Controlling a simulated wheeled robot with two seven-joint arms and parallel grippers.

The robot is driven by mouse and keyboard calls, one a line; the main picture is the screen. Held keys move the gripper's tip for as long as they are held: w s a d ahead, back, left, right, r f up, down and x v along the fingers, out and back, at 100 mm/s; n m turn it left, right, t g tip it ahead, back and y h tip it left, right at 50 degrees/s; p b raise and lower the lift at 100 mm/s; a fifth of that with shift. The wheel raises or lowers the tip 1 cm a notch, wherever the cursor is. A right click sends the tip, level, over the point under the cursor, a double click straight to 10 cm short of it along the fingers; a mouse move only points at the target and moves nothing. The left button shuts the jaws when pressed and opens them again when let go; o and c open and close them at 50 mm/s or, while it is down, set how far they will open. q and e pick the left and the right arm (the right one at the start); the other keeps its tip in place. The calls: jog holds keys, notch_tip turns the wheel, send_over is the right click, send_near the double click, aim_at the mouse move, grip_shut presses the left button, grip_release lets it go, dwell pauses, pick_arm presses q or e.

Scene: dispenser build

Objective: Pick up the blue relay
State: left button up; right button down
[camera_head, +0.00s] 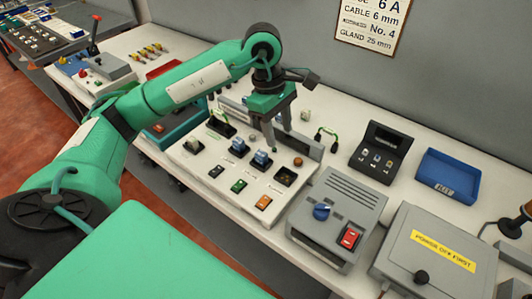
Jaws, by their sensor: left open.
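A white panel board (192,160) on the bench carries several small blocks. Two blocks with blue parts stand in its middle: one blue block (239,147), and another blue block (262,159) to its right, nearer the gripper. They are too small to tell which is the blue relay. My left gripper (281,139) is open and points down over the board's right part, just behind and right of the second blue block. Nothing shows between its fingers. Its near fingertip appears close to that block; whether they touch I cannot tell. My right gripper is out of view.
A grey box with a blue knob (321,211) and a grey lidded box (438,250) stand at the right front. A blue tray (449,176) lies farther back.

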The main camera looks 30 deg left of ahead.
pick_arm(q)
jog(key=w+a+r+y, duration=0.1)
jog(key=a+r+y, duration=0.1)
jog(key=a, duration=0.3)
jog(key=p, duration=0.1)
send_over(261, 153)
jog(key=f, duration=0.8)
jog(key=shift+s+d+f, duration=0.1)
jog(key=shift+d+f, duration=0.1)
jog(key=shift+f, duration=0.2)
jog(key=shift+f+p, duration=0.5)
jog(key=shift+p, duration=0.05)
notch_tip(261, 153, down, 3)
jog(key=shift+a+f+p, duration=0.1)
jog(key=shift+p, duration=0.55)
jog(key=shift+f, duration=0.5)
grip_shut()
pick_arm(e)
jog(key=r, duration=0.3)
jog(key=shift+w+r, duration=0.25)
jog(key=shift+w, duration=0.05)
pick_arm(q)
jog(key=shift+r, duration=0.1)
